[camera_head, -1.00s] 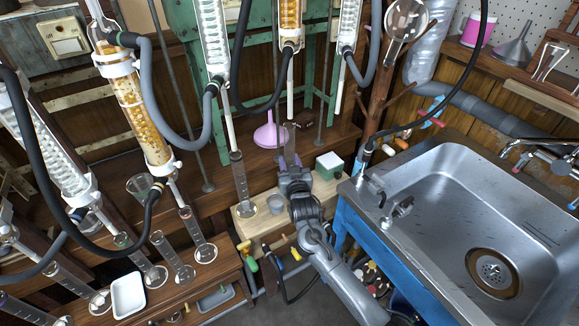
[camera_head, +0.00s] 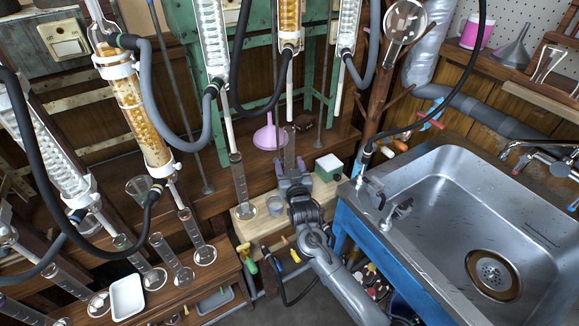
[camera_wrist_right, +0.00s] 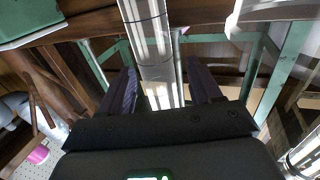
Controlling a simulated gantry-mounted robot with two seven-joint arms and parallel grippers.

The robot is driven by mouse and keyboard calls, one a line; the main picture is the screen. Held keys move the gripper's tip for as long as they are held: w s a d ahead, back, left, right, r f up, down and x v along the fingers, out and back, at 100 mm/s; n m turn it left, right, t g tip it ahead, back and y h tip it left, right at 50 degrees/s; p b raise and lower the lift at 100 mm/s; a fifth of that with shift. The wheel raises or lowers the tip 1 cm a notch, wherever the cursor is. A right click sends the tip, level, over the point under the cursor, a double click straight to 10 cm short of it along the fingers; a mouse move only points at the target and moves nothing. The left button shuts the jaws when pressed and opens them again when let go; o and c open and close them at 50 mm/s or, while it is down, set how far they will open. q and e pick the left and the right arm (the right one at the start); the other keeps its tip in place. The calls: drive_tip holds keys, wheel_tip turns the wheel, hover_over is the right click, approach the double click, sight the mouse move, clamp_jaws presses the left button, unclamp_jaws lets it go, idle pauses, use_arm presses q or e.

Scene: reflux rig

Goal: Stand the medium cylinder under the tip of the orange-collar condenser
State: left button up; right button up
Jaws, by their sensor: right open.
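A clear glass cylinder (camera_head: 290,150) stands upright at the back of the pale wooden block, below the drip tip (camera_head: 290,103) of the middle condenser (camera_head: 290,18), which has amber filling. I cannot tell whether the cylinder is exactly under the tip. My right gripper (camera_head: 292,178) is open just in front of it. In the right wrist view the cylinder (camera_wrist_right: 152,45) shows between and beyond the two fingers (camera_wrist_right: 165,92), with gaps on both sides. The cylinder's foot is hidden behind the gripper. My left gripper is not in view.
Another cylinder (camera_head: 240,185) stands left on the block (camera_head: 262,228), near a small grey cup (camera_head: 275,205). Several cylinders stand on the left bench. The sink (camera_head: 450,220) is at right.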

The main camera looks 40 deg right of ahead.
drive_tip(key=shift+s+a+r, duration=0.1)
drive_tip(key=shift+s+a, duration=0.05)
drive_tip(key=shift+s, duration=0.15)
drive_tip(key=s+a+f+n+g+y+p, duration=0.2)
drive_tip(key=s+a+f+g+y, duration=0.15)
drive_tip(key=s+a, duration=0.6)
drive_tip(key=s+a+f+n+g+y+p, duration=0.35)
drive_tip(key=s+a+f, duration=0.2)
drive_tip(key=s, duration=0.75)
drive_tip(key=s+a+n+g, duration=0.1)
drive_tip(key=s+a+g, duration=0.1)
drive_tip(key=s, duration=0.6)
drive_tip(key=s+a+n+g+y, duration=0.1)
drive_tip(key=s+a+g, duration=0.1)
drive_tip(key=s, duration=0.5)
drive_tip(key=shift+s+g+b, duration=0.4)
drive_tip(key=shift+g+b, duration=0.05)
drive_tip(key=shift+g, duration=0.25)
drive_tip(key=shift+a, duration=0.1)
wheel_tip(320, 180, up, 53)
drive_tip(key=p, duration=5.3)
